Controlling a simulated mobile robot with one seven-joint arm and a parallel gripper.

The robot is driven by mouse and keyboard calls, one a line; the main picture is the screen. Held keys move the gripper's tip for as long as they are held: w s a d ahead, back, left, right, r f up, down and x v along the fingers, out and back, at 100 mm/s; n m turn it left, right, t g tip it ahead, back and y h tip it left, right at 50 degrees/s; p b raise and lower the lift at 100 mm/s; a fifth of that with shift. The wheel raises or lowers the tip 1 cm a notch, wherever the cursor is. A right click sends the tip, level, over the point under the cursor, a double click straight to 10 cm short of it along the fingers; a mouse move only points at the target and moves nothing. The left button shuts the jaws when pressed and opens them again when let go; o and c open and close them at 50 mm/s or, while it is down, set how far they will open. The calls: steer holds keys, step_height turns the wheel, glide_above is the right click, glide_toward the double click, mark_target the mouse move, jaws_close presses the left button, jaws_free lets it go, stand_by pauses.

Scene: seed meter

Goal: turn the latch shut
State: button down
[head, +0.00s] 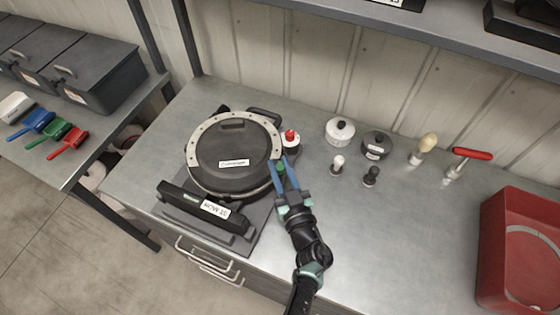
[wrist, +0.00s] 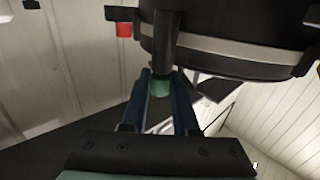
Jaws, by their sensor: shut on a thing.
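The seed meter (head: 232,180) is a round black housing with a pale rim, standing on a dark base on the bench. Its black lid is down, with a small white label. At its right edge is the latch (head: 279,167), seen as a small green piece. In the wrist view the latch's green tip (wrist: 159,87) hangs below a dark post beside the pale rim. My gripper (head: 278,169) reaches in from the lower right, its blue fingers shut on the latch. In the wrist view the gripper (wrist: 159,98) has a finger on each side of the green tip.
A red knob (head: 290,134) stands close behind my fingers. Farther right are a white lidded pot (head: 340,131), a dark pot (head: 376,145), two small knobs, a brush (head: 424,148), a red-handled tool (head: 471,154) and a red bin (head: 518,245). The bench right of my arm is clear.

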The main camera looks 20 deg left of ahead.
steer(key=n+g+y+b, duration=0.2)
steer(key=g+y, duration=0.1)
steer(key=shift+w+d+f+n, duration=0.1)
steer(key=shift+w+d+n, duration=0.1)
steer(key=shift+n, duration=0.1)
steer(key=n+g+y+b, duration=0.1)
steer(key=g+b, duration=0.1)
steer(key=n+g+y+b, duration=0.1)
steer(key=n+g+b, duration=0.1)
steer(key=g+b, duration=0.1)
steer(key=shift+f+n+y, duration=0.2)
steer(key=shift+n+y, duration=0.1)
steer(key=n+g+b, duration=0.2)
steer(key=g+b, duration=0.1)
steer(key=b, duration=0.1)
steer(key=n+g+y+b, duration=0.1)
steer(key=n+g+b, duration=0.1)
steer(key=b, duration=0.3)
steer(key=shift+a+g+b, duration=0.15)
steer(key=shift+g+b, duration=0.15)
steer(key=shift+g, duration=0.4)
steer(key=shift+s+r+n+g+b, duration=0.15)
steer(key=shift+n+g+b, duration=0.45)
steer(key=shift+b, duration=0.6)
steer(key=shift+r+g+b, duration=0.2)
steer(key=shift+g+b, duration=0.2)
steer(key=shift+g, duration=0.1)
steer(key=c, duration=0.7)
jaws_free()
